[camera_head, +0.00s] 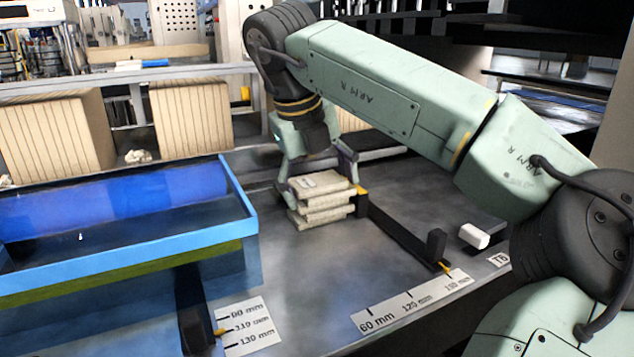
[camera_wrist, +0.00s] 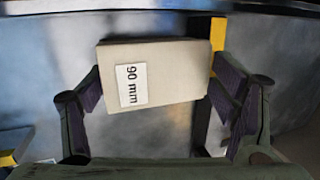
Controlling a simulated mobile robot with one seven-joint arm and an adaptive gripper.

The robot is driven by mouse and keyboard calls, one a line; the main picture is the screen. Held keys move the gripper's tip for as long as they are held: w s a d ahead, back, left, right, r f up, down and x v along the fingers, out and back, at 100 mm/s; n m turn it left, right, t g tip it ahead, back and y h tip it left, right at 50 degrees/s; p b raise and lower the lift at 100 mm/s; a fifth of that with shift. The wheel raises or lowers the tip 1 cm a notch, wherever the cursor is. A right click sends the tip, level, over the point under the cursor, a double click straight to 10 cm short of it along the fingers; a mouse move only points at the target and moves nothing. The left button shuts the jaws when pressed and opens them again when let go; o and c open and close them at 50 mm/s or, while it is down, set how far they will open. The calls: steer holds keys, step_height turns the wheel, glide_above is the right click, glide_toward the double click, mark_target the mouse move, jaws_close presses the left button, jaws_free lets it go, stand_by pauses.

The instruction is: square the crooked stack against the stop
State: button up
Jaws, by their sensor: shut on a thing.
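A crooked stack of flat beige blocks (camera_head: 322,213) stands on the grey bench, its layers slightly offset from each other. In the wrist view its top block (camera_wrist: 175,75) carries a white "90 mm" label and sits slightly turned. My gripper (camera_head: 320,182) reaches down over the stack and is shut on the top block, one finger at each side; its pads also show in the wrist view (camera_wrist: 158,88). The dark stop rail (camera_head: 400,228), with a yellow mark at its far end, runs along the stack's right side. The lower blocks are hidden in the wrist view.
A blue bin (camera_head: 130,248) stands to the left. A millimetre scale label (camera_head: 412,302) lies in front. Bench in front of the stack is clear.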

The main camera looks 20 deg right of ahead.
steer(key=shift+w+d, duration=0.1)
steer(key=shift+d, duration=0.45)
stand_by(1.4)
steer(key=shift+a+f, duration=0.1)
steer(key=shift+a, duration=0.1)
stand_by(0.4)
steer(key=o, duration=1.2)
steer(key=shift+c, duration=0.2)
